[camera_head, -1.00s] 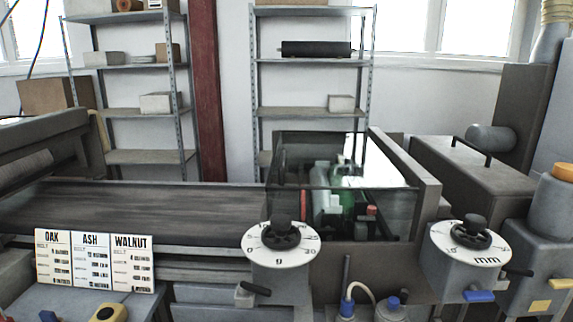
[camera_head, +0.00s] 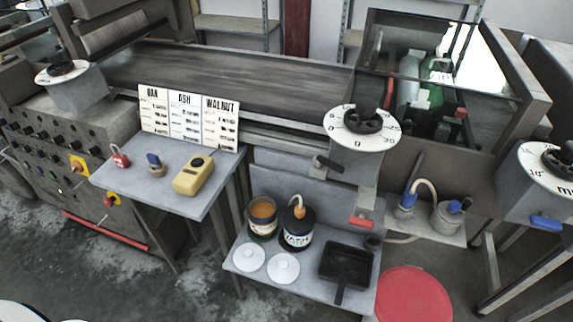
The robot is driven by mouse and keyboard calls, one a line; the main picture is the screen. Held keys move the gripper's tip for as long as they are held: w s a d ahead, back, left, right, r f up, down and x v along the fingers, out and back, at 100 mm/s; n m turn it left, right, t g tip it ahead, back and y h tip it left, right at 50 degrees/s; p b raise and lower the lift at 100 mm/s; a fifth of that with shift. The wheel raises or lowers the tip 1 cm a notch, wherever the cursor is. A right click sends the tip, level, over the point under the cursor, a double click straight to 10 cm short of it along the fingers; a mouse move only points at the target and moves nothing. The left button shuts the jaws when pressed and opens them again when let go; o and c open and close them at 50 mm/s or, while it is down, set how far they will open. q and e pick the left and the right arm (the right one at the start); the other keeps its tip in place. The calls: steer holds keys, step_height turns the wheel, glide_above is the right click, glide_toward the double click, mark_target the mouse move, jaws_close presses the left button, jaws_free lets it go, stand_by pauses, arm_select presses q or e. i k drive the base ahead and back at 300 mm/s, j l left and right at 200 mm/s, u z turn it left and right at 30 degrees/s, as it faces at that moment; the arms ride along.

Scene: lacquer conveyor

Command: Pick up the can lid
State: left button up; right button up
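Two round white lids lie flat side by side at the front left of a low grey shelf: a left lid (camera_head: 249,257) and a right lid (camera_head: 283,268). I cannot tell which is the can lid the task names. Behind them stand an open can (camera_head: 262,217) with amber contents and a dark can (camera_head: 298,228) with a white label and an orange-tan piece at its top. Neither of my grippers shows in the head view.
A black tray with a handle (camera_head: 345,262) lies right of the lids on the low shelf (camera_head: 325,297). A red round top (camera_head: 412,295) stands at the right. A higher side table (camera_head: 186,187) holds a yellow meter (camera_head: 194,175). Open floor lies front left.

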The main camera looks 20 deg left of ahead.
mark_target(249, 257)
steer(key=u, duration=0.9)
steer(key=k+j, duration=0.1)
steer(key=j, duration=0.25)
steer(key=z, duration=0.05)
